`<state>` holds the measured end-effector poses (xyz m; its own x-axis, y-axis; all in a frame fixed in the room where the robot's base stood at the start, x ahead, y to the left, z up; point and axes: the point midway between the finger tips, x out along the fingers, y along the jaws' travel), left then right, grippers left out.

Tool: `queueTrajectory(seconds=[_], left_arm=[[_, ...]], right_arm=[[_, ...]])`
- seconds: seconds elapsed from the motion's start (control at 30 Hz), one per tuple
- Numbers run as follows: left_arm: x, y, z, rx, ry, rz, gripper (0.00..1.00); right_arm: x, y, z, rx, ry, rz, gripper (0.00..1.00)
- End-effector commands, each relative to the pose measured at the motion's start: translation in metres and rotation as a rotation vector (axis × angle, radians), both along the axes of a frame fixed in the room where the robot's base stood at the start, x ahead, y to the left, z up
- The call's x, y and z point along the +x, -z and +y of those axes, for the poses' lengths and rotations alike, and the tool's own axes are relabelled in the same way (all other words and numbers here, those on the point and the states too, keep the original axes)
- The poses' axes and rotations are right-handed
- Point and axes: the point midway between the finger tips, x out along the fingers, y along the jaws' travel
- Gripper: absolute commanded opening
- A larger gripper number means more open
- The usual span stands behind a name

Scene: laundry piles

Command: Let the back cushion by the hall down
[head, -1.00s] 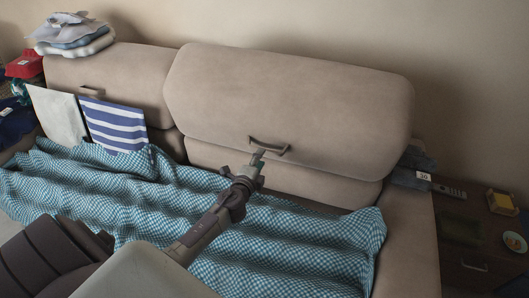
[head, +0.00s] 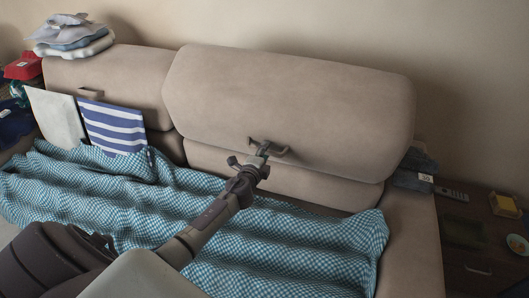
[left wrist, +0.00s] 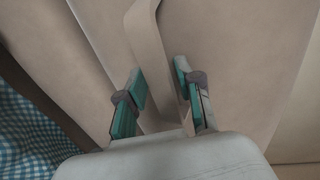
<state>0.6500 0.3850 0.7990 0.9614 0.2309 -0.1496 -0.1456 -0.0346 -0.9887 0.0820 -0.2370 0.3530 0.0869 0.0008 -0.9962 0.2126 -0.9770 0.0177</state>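The larger back cushion (head: 290,95) of the beige sofa stands upright on the right in the head view, with a dark strap-like handle (head: 284,153) low on its front. A second back cushion (head: 110,75) stands left of it, with its own handle (head: 90,93). My left gripper (head: 258,150) is at the larger cushion's handle. In the left wrist view the handle (left wrist: 155,70) runs between the two teal-padded fingers (left wrist: 160,85), which are apart with gaps beside it. My right gripper is not in view.
A teal checked blanket (head: 200,210) covers the seat. Dark folded cloth (head: 415,170) lies on the right armrest, beside a side table (head: 475,265).

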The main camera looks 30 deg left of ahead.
Motion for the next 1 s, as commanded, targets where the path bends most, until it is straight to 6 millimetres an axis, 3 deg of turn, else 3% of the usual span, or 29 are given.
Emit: queueTrajectory(seconds=[0.03,0.17,1.0], left_arm=[[0.0,0.0,0.0,0.0,0.0,0.0,0.22],[0.0,0.0,0.0,0.0,0.0,0.0,0.0],[-0.012,0.012,-0.003,-0.002,0.0,0.008,0.0]], right_arm=[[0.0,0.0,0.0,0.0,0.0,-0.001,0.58],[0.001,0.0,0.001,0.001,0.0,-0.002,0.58],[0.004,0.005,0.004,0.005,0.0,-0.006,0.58]])
